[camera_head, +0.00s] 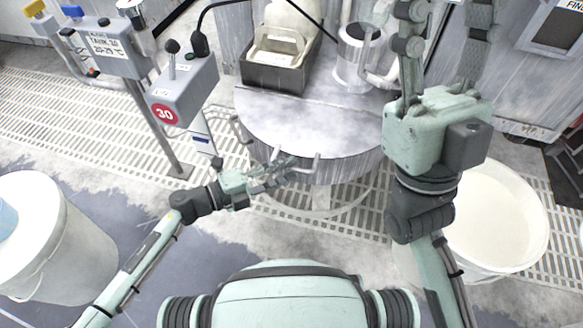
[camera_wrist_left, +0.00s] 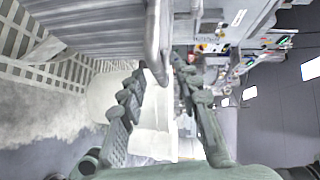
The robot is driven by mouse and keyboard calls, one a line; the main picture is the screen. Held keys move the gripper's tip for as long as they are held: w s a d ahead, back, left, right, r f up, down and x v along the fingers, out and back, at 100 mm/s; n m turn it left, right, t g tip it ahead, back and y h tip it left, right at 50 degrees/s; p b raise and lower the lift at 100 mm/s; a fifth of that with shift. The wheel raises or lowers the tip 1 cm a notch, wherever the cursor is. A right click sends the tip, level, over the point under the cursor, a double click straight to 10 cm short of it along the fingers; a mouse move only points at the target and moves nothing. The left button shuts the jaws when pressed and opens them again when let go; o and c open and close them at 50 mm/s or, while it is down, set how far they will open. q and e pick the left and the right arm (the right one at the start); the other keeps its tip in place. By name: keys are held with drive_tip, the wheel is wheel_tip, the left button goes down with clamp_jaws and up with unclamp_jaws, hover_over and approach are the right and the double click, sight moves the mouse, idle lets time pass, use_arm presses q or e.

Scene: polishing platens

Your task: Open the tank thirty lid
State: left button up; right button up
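The tank thirty lid (camera_head: 300,125) is a round grey metal disc lying flat on the tank (camera_head: 335,172), at the centre of the head view. A thin metal handle (camera_head: 316,164) sticks out at its front edge. In the left wrist view the handle (camera_wrist_left: 153,40) is a bright bar between the finger lines. My left gripper (camera_head: 285,172) is at the lid's front edge, beside the handle. Its fingers (camera_wrist_left: 162,85) are spread apart; contact with the bar is unclear. My right gripper (camera_head: 444,25) is raised over the lid's right side, fingers apart, empty.
A post with a grey control box (camera_head: 183,88) marked 30 stands left of the tank. A dark bin (camera_head: 274,75) and a metal cup (camera_head: 357,58) are at the back. White buckets stand left (camera_head: 60,240) and right (camera_head: 495,215). Floor grating surrounds the tank.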

use_arm(q)
drive_tip(key=shift+x, duration=0.95)
drive_tip(key=shift+c, duration=0.3)
clamp_jaws()
